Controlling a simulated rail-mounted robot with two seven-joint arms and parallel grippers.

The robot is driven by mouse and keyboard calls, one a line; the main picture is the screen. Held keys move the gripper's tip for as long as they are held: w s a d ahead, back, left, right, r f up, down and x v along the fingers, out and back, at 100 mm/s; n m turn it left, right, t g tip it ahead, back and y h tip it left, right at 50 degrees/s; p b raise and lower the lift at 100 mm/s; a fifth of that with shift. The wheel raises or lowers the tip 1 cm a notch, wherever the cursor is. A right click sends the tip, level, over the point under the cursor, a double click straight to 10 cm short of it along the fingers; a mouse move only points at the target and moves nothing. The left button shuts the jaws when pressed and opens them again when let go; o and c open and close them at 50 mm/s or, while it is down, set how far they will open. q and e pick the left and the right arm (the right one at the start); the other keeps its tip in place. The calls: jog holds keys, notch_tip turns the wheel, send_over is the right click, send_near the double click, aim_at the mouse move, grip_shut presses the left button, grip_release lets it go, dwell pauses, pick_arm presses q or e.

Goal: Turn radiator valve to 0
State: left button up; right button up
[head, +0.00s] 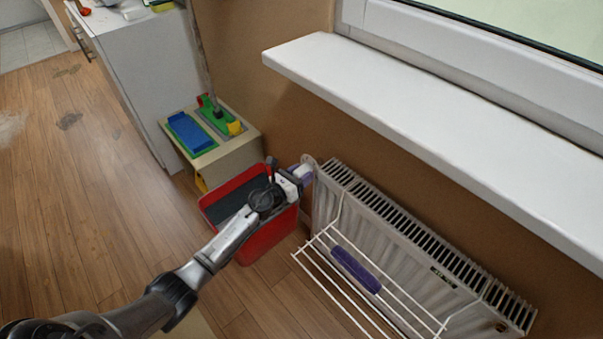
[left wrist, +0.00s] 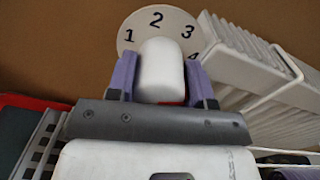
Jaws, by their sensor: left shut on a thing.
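The radiator valve is a white rounded knob (left wrist: 161,70) in front of a round white dial (left wrist: 128,38) with black numbers. The numbers 1, 2 and 3 show, with part of a 4 at the right. The 0 is not visible. My left gripper (left wrist: 160,80) has its two purple fingers on either side of the knob and is shut on it. In the head view the left gripper (head: 304,173) is at the left end of the white radiator (head: 400,250), where the knob is mostly hidden. My right gripper is in neither view.
A white wire rack (head: 330,270) with a purple item (head: 356,269) hangs on the radiator's front. A red bin (head: 268,237) stands below my left gripper, beside a box (head: 228,154) with coloured items. A white windowsill (head: 440,120) juts out above the radiator.

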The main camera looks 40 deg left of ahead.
pick_arm(q)
jog(key=n+p, duration=0.2)
jog(key=n, duration=0.3)
jog(key=shift+r, duration=0.15)
jog(key=n+p, duration=0.3)
jog(key=n, duration=0.2)
jog(key=shift+n+g, duration=0.3)
jog(key=n+p, duration=0.2)
jog(key=n, duration=0.3)
jog(key=shift+h+p, duration=0.3)
jog(key=shift+p, duration=0.1)
jog(key=n+p, duration=0.1)
jog(key=n, duration=0.3)
jog(key=shift+n+p, duration=0.3)
jog(key=shift+p, duration=0.1)
jog(key=n+p, duration=0.1)
jog(key=n, duration=0.2)
jog(key=shift+a+n+h, duration=0.1)
jog(key=shift+n+h, duration=0.2)
jog(key=n+p, duration=0.1)
jog(key=n, duration=0.7)
jog(key=shift+n, duration=0.4)
jog(key=n, duration=0.5)
jog(key=shift+n, duration=0.3)
